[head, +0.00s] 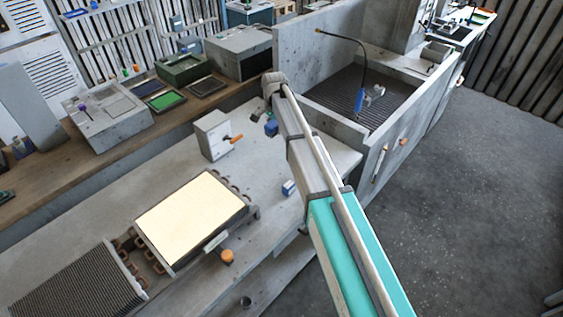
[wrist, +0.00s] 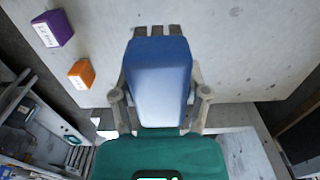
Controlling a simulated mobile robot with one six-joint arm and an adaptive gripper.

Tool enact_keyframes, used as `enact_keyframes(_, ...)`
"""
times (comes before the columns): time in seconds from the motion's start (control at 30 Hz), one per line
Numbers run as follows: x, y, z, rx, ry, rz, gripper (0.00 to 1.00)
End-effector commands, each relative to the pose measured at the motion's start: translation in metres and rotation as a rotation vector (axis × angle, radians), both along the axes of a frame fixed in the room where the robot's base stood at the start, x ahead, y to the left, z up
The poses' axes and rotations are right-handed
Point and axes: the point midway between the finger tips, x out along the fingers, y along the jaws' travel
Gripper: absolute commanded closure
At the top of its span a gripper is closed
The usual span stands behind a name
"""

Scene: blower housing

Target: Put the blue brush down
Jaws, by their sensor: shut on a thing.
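The blue brush (wrist: 158,85) fills the middle of the wrist view, with a row of short grey bristles or teeth at its far end. My gripper (wrist: 160,98) is shut on it, one finger on each side. Beyond the brush is a pale, speckled grey surface (wrist: 240,50); I cannot tell the gap between them. In the head view my arm hides the gripper. A small blue shape (head: 271,128) shows beside the arm on the grey bench (head: 190,170); I cannot tell whether it is the brush.
A purple labelled block (wrist: 52,28) and an orange one (wrist: 81,74) lie left of the brush. The head view shows a blue labelled block (head: 289,188), a grey box with an orange handle (head: 212,135), a bright panel (head: 190,218) and a walled basin (head: 350,98).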

Motion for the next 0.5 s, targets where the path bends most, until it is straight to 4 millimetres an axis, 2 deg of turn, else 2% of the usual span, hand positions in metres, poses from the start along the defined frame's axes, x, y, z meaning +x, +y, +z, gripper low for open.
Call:
enact_keyframes(0.3, -0.008, 0.011, 0.000, 0.000, 0.000, 0.016, 0.79)
enact_keyframes(0.5, -0.033, 0.009, 0.001, 0.000, 0.000, 0.018, 0.79)
